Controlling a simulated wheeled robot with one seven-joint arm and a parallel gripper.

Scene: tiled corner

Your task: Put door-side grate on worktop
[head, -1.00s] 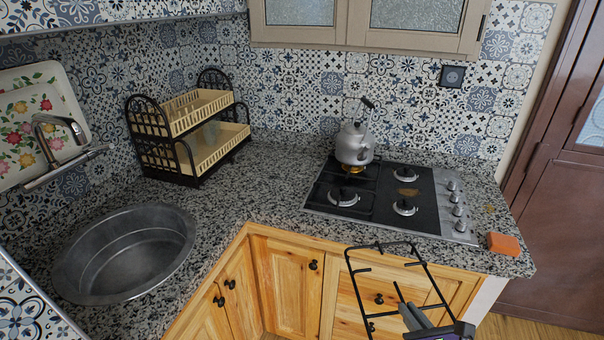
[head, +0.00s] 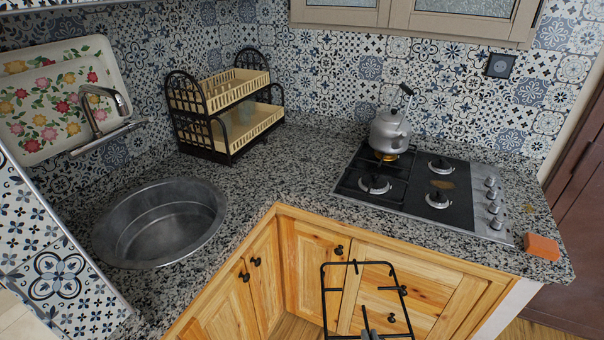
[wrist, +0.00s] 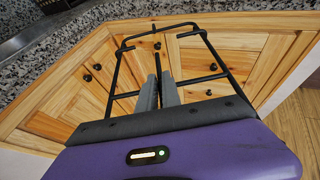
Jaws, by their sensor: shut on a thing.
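The door-side grate (head: 325,290) is a black wire frame with short inward prongs. It hangs in the air in front of the wooden cabinet doors, below the worktop's front edge. My gripper (wrist: 158,80) is shut on the grate, and its grey fingers also show at the bottom of the head view (head: 369,334). The grate reaches out ahead of the fingers in the wrist view (wrist: 160,29). The worktop (head: 270,175) is speckled granite, with a clear stretch between the metal basin and the hob.
A large metal basin (head: 160,225) stands at the left, with a dish rack (head: 222,112) behind it. The hob (head: 460,205) carries a kettle (head: 389,132) over a lit burner, and its right half is without a grate. An orange sponge (head: 541,246) lies at the right end.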

